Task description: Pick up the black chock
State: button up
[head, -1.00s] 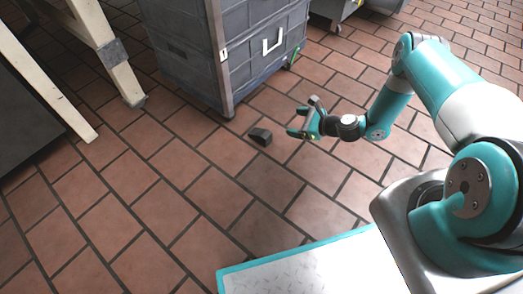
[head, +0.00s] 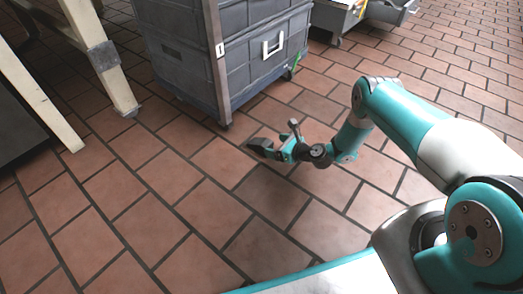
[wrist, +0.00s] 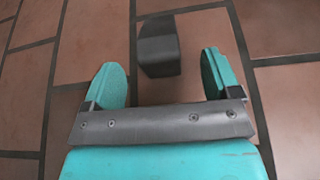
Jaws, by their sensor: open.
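The black chock (head: 257,144) lies on the tiled floor in front of the grey cart in the head view. In the wrist view the chock (wrist: 159,47) shows as a dark wedge-like block just beyond and between the fingertips. My gripper (head: 279,149) is at the chock's right side in the head view, low to the floor. In the wrist view my gripper (wrist: 162,75) is open, with a teal finger on each side and nothing held. The chock's near end reaches about the level of the fingertips. I cannot tell whether a finger touches it.
A cream-legged table (head: 105,62) stands at the left. Another grey cart (head: 342,18) is at the back. The tiled floor (head: 130,215) at front left is clear.

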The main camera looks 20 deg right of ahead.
aim_at(268, 144)
jog(key=b+x, duration=0.3)
jog(key=x, duration=0.1)
jog(key=shift+s+a+f+b, duration=0.15)
jog(key=shift+a+f+b, duration=0.1)
jog(key=shift+b, duration=0.15)
jog(key=shift+w+a+b, duration=0.25)
jog(key=shift+w+b, duration=0.05)
jog(key=shift+w, duration=0.2)
jog(key=shift+c, duration=0.5)
jog(key=c, duration=1)
